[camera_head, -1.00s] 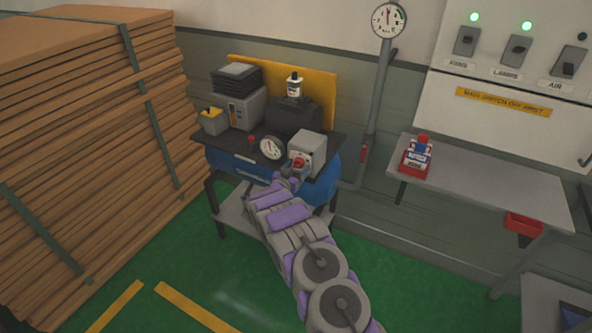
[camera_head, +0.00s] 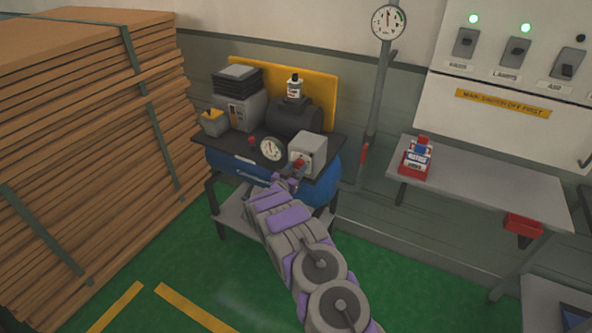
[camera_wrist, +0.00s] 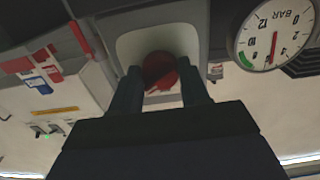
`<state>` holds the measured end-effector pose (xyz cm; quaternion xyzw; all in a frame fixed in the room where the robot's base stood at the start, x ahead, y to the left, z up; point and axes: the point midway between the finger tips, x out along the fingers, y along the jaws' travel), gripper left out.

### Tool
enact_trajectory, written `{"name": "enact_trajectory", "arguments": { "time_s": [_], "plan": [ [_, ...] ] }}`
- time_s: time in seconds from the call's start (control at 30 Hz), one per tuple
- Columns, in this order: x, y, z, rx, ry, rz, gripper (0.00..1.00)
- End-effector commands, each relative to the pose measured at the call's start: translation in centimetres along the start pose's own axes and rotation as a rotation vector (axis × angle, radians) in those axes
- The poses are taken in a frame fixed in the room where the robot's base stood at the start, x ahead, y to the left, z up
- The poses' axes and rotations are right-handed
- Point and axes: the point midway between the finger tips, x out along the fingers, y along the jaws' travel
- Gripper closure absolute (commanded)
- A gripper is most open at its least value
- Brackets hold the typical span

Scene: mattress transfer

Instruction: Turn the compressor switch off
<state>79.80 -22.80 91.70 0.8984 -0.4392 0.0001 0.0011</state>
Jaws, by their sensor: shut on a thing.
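The compressor (camera_head: 225,166) is a blue tank with a black top plate, standing on a grey stand. A grey switch box (camera_head: 311,150) sits at the right end of its top. The red compressor switch (camera_wrist: 158,68) is on the pale front of that box. My gripper (camera_head: 295,176) reaches up to the box front in the head view. In the wrist view my gripper (camera_wrist: 160,92) has its two dark fingers shut on the red switch, one on each side. The fingers hide the switch's sides, and its exact angle is hard to read.
A pressure gauge (camera_head: 271,149) is left of the switch box. Stacked boards (camera_head: 85,150) fill the left. A grey bench (camera_head: 500,182) with a red and blue item (camera_head: 416,158) stands right, below a wall panel (camera_head: 540,60) with levers and green lights. Green floor is clear in front.

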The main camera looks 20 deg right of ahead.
Motion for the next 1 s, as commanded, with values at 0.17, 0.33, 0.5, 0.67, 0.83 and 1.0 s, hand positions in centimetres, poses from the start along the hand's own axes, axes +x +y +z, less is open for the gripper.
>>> {"name": "enact_trajectory", "arguments": {
  "time_s": [0.17, 0.33, 0.5, 0.67, 0.83, 1.0],
  "plan": [
    [-0.07, -0.06, -0.04, -0.031, -0.001, -0.002, 0.85],
    [-0.13, -0.07, -0.07, -0.112, -0.002, -0.003, 0.85],
    [-0.18, -0.11, -0.11, -0.245, -0.003, -0.005, 0.85],
    [-0.18, -0.09, -0.09, -0.394, -0.003, -0.006, 0.85],
    [-0.19, -0.05, 0.05, -0.556, -0.002, -0.006, 0.85],
    [-0.17, -0.06, 0.09, -0.711, 0.000, -0.006, 0.85]
  ]
}}
